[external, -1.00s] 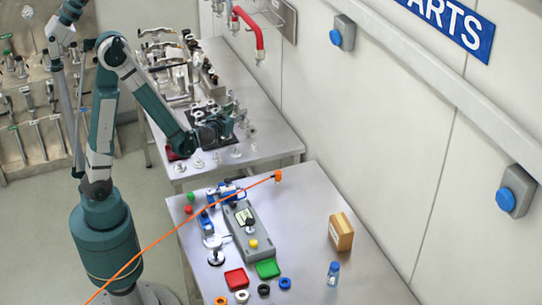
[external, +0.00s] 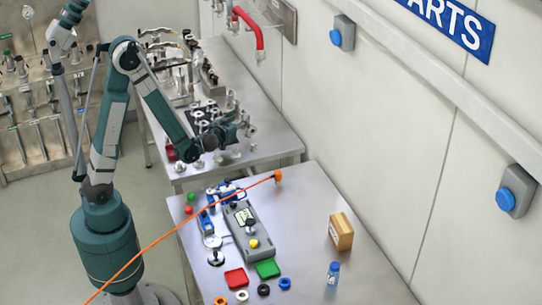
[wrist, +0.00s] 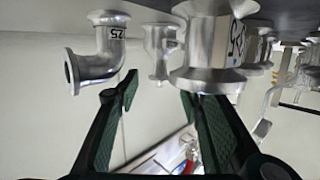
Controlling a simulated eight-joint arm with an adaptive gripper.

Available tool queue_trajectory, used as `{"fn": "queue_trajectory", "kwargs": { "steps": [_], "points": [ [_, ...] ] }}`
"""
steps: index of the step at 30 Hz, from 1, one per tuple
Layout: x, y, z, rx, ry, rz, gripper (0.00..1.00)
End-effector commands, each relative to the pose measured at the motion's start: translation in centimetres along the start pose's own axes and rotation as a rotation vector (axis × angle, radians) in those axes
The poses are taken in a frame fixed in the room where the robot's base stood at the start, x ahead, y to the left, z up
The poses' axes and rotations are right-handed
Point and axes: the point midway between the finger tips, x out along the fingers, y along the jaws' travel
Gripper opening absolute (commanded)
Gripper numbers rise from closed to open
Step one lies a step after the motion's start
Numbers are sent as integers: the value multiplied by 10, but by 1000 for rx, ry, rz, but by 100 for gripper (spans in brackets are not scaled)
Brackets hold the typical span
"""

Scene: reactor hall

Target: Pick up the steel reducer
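In the wrist view, a shiny steel fitting with a wide flange and a label on its side (wrist: 205,45), which looks like the steel reducer, sits just beyond the right fingertip. My gripper (wrist: 158,88) is open, with nothing between its two dark green fingers. A steel elbow marked 25 (wrist: 95,48) is beyond the left finger, and a smaller flanged fitting (wrist: 160,50) is between them, farther back. In the external view my gripper (external: 246,130) is over the back bench among small steel fittings; the reducer cannot be told apart there.
The back bench (external: 270,148) holds several fittings, some close to my gripper. The front table (external: 310,220) holds a grey control box (external: 245,232), red (external: 236,278) and green (external: 268,268) pads, a cardboard box (external: 341,232) and a small bottle (external: 333,273). A wall stands along the right.

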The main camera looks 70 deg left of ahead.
Motion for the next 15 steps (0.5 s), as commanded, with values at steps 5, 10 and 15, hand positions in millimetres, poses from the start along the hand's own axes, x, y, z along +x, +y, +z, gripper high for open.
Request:
{"fn": "queue_trajectory", "kwargs": {
  "steps": [5,10,15],
  "points": [
    [2,0,0,0,0,0,39],
    [16,0,1,-1,0,-1,39],
    [36,0,1,-2,0,-2,39]
  ]
}}
